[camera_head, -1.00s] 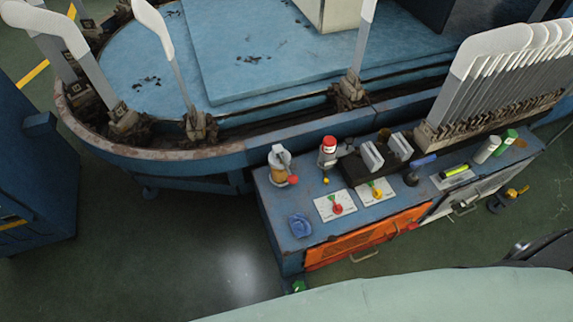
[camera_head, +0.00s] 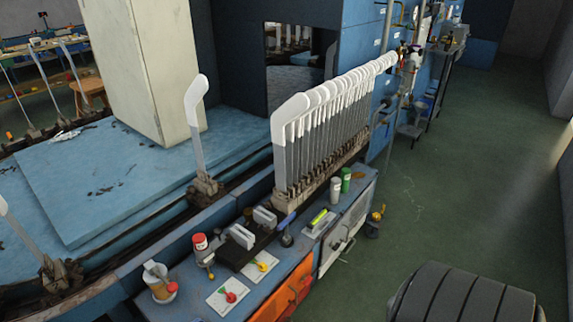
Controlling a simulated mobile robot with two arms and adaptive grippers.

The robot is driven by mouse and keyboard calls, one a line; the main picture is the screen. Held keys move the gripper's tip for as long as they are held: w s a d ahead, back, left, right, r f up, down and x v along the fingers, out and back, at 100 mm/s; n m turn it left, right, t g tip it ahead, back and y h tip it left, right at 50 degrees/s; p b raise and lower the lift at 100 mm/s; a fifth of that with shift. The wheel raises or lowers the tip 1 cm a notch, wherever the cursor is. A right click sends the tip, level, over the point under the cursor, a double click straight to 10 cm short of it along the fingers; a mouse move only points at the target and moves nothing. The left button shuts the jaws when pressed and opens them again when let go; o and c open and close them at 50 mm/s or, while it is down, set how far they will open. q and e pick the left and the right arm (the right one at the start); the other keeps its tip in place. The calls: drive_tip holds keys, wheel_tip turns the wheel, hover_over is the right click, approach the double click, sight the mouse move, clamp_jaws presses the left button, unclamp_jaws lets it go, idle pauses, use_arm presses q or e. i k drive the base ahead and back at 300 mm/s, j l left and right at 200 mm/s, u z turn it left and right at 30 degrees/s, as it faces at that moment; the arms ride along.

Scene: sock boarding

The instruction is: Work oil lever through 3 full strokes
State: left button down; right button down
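A small oiler with a clear, amber-filled body (camera_head: 160,284) stands at the near left end of the blue bench. A red ball (camera_head: 172,287) sits at its side, seemingly the end of its lever. Beside it stands a red-capped unit (camera_head: 203,250); I cannot tell for certain which of the two bears the oil lever. Neither of my grippers is in view, and nothing touches either unit.
The blue bench (camera_head: 190,312) also carries a red dial plate (camera_head: 228,296), a yellow dial plate (camera_head: 261,266), a black block with grey plates (camera_head: 241,236), and canisters (camera_head: 346,180). White-topped boards (camera_head: 290,105) stand behind. A black ribbed object (camera_head: 465,295) is at lower right; green floor (camera_head: 440,200) is clear.

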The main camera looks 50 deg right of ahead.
sight(172, 288)
drive_tip(key=k+z, duration=0.1)
drive_tip(key=z, duration=0.35)
drive_tip(key=k+z, duration=0.1)
drive_tip(key=z, duration=0.4)
drive_tip(key=l+z, duration=0.1)
drive_tip(key=z, duration=0.35)
drive_tip(key=j+z, duration=0.75)
drive_tip(key=k+j+z, duration=0.2)
drive_tip(key=j+z, duration=0.15)
drive_tip(key=j, duration=0.15)
drive_tip(key=k+j+z, duration=0.15)
drive_tip(key=j+z, duration=0.2)
drive_tip(key=k+j, duration=0.15)
drive_tip(key=j, duration=0.2)
drive_tip(key=k+j, duration=0.2)
drive_tip(key=j, duration=0.15)
drive_tip(key=k+j, duration=0.15)
drive_tip(key=j, duration=0.2)
drive_tip(key=k+j, duration=0.15)
drive_tip(key=j, duration=0.25)
drive_tip(key=k+j, duration=0.2)
drive_tip(key=j, duration=0.15)
drive_tip(key=k+j, duration=0.15)
drive_tip(key=j, duration=0.2)
drive_tip(key=k+j, duration=0.15)
drive_tip(key=j, duration=0.2)
